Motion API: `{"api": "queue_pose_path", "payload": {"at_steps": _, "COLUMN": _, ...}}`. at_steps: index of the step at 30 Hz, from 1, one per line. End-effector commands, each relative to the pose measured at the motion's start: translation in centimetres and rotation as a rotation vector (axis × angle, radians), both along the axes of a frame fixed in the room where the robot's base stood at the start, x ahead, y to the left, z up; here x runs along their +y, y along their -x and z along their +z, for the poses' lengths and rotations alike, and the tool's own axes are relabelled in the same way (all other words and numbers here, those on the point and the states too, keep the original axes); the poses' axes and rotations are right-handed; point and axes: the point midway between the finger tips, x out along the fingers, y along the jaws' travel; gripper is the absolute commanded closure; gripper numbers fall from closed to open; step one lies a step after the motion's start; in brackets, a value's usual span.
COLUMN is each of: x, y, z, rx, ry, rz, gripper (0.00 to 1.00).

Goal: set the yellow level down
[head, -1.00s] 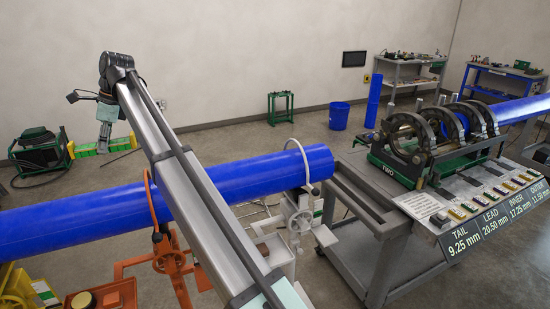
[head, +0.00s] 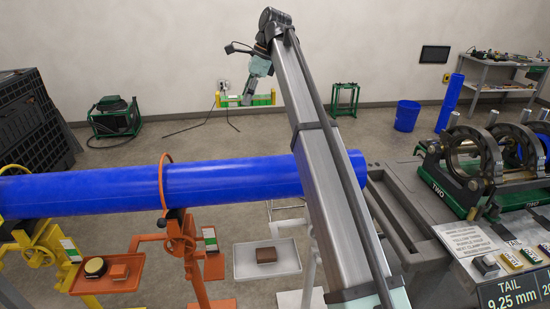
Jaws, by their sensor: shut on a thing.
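The yellow level (head: 262,99), a long bar with green sections, is held out level beyond the blue pipe, against the far wall and floor in the head view. My gripper (head: 247,98) points down at the end of my raised arm and is shut on the level near its middle. The fingertips are small and partly merge with the bar, so the exact grip is hard to see. The blue pipe (head: 230,180) lies across the view, between the camera and the level. My arm hides part of the pipe's right portion.
A pale tray (head: 240,273) holds a brown block (head: 266,255). The fusion machine (head: 465,165) stands on a cart at right. A green machine (head: 115,118), green stand (head: 346,98) and blue bucket (head: 407,115) stand behind.

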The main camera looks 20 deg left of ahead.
Motion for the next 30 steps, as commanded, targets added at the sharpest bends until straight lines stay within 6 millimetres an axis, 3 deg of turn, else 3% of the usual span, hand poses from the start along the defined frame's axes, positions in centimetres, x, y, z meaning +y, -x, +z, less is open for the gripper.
{"api": "queue_pose_path", "payload": {"at_steps": 5, "x": -0.3, "y": 0.5, "z": -2.3, "rx": 0.003, "ry": 0.002, "rz": 0.028, "gripper": 1.0}}
{"api": "queue_pose_path", "payload": {"at_steps": 15, "x": -0.3, "y": 0.5, "z": -10.3, "rx": 0.002, "ry": 0.002, "rz": 0.026, "gripper": 1.0}}
{"api": "queue_pose_path", "payload": {"at_steps": 21, "x": -0.3, "y": 0.4, "z": -14.1, "rx": 0.002, "ry": 0.001, "rz": 0.026, "gripper": 1.0}}
{"api": "queue_pose_path", "payload": {"at_steps": 30, "x": -0.2, "y": 0.3, "z": -16.2, "rx": 0.001, "ry": 0.0, "rz": 0.026, "gripper": 1.0}}
